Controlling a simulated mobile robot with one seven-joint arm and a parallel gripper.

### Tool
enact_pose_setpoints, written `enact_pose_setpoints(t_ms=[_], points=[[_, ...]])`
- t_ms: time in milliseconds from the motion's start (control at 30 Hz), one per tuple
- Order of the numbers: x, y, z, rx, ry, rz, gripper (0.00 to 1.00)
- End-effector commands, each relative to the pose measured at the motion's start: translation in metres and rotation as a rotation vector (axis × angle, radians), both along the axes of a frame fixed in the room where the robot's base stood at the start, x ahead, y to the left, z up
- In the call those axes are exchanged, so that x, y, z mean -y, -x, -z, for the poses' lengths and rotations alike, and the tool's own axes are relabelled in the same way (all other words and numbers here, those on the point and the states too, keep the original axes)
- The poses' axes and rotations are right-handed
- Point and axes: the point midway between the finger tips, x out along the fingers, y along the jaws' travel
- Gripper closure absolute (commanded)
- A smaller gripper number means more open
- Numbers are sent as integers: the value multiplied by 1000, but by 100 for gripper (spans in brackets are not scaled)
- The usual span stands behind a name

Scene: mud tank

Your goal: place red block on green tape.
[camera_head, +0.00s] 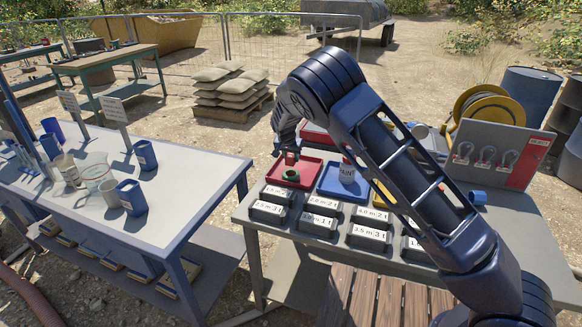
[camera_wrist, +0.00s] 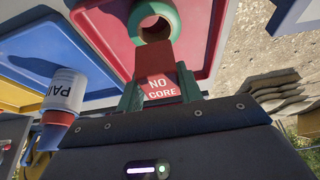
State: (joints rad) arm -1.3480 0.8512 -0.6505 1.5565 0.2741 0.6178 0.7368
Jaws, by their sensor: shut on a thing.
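The red block (camera_head: 291,158) is held in my gripper (camera_head: 290,152) above the red tray. The green tape (camera_head: 290,175) is a ring lying on the red tray (camera_head: 313,165). In the wrist view the green tape (camera_wrist: 153,20) shows just beyond the block's far end, its hole facing the camera. The block appears just above the tape; whether they touch I cannot tell.
A white paint can (camera_head: 347,173) stands on the blue tray (camera_head: 345,193) right of the red tray. Several labelled dark boxes (camera_head: 320,223) line the table's front. A side table (camera_head: 165,195) with mugs stands at left.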

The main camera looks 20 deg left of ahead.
Motion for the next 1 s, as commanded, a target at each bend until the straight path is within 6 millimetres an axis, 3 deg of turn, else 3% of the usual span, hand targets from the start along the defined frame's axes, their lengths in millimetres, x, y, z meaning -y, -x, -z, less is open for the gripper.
enact_pose_setpoints(t_ms=[233,500,900,933,1000], points=[[0,0,14,0,0,0,86],[0,0,48,0,1,-1,86],[0,0,52,0,0,0,86],[0,0,52,0,0,0,60],[0,0,52,0,-1,0,47]])
